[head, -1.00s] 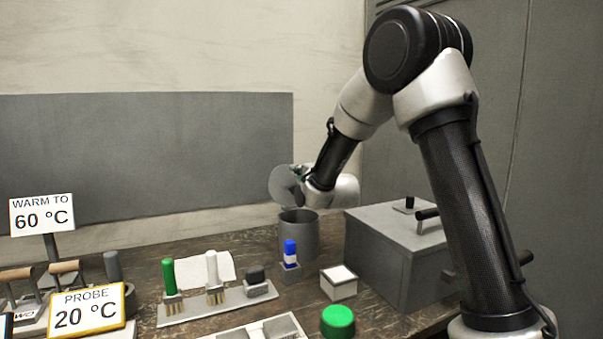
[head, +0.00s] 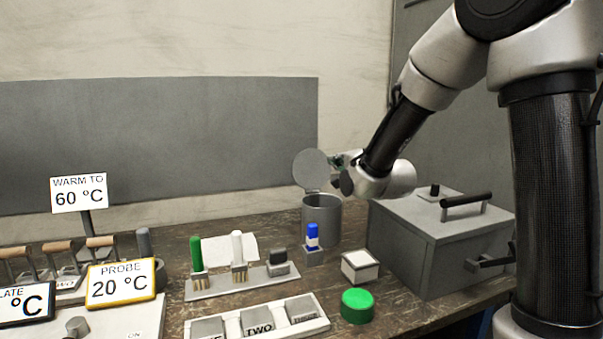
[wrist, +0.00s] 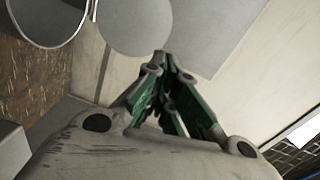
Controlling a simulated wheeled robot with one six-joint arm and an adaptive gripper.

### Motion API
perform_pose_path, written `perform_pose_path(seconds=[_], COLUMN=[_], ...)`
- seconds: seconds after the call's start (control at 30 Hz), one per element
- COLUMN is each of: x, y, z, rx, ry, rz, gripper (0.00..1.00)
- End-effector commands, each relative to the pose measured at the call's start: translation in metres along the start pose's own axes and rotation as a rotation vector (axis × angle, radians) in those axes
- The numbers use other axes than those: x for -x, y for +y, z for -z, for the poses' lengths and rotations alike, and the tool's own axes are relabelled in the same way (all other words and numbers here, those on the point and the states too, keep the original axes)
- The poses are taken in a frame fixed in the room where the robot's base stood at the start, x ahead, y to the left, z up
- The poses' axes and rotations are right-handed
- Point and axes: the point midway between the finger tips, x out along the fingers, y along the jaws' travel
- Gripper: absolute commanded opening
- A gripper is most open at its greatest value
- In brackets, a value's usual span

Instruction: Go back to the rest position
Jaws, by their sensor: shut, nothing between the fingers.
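My gripper (head: 341,160) is at the end of my arm, above the bench and close to the open lid (head: 312,168) of a grey canister (head: 322,219). In the wrist view its green fingers (wrist: 165,58) are drawn together, with nothing between them. The round lid (wrist: 136,22) shows just beyond the fingertips, and the canister's rim (wrist: 48,42) shows at upper left. I cannot tell whether the fingertips touch the lid.
A grey box with handles (head: 440,240) stands right of the canister. A blue-capped item (head: 313,236), a white-topped block (head: 360,266), a green button (head: 357,305) and a brush rack (head: 242,281) stand in front. Signs and levers are at left. A grey panel (head: 150,140) is behind.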

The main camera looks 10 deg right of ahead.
Motion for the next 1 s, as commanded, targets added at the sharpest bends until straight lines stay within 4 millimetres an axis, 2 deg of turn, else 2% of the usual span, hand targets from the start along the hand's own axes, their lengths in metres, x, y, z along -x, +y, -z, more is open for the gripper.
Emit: perform_pose_path(seconds=[0.07,0.1,0.17,0.23,0.33,0.47,0.5,0.6,0.7,0.8,1.0], x=[0.004,0.011,0.03,0.063,0.124,0.221,0.254,0.327,0.374,0.393,0.405], y=[0.038,0.064,0.1,0.126,0.146,0.147,0.143,0.13,0.116,0.102,0.084], z=[-0.007,-0.012,-0.018,-0.021,-0.015,0.0,0.006,0.017,0.025,0.033,0.041], rx=[0.155,0.251,0.401,0.569,0.778,0.985,1.032,1.104,1.12,1.125,1.139], ry=[-0.041,-0.082,-0.167,-0.285,-0.477,-0.748,-0.829,-0.974,-0.999,-0.92,-0.808], rz=[-0.152,-0.254,-0.408,-0.559,-0.734,-0.896,-0.93,-0.982,-0.999,-0.976,-0.933], gripper=[0.0,0.0,0.0,0.0,0.0,0.0,0.0,0.0,0.0,0.0,0.0])
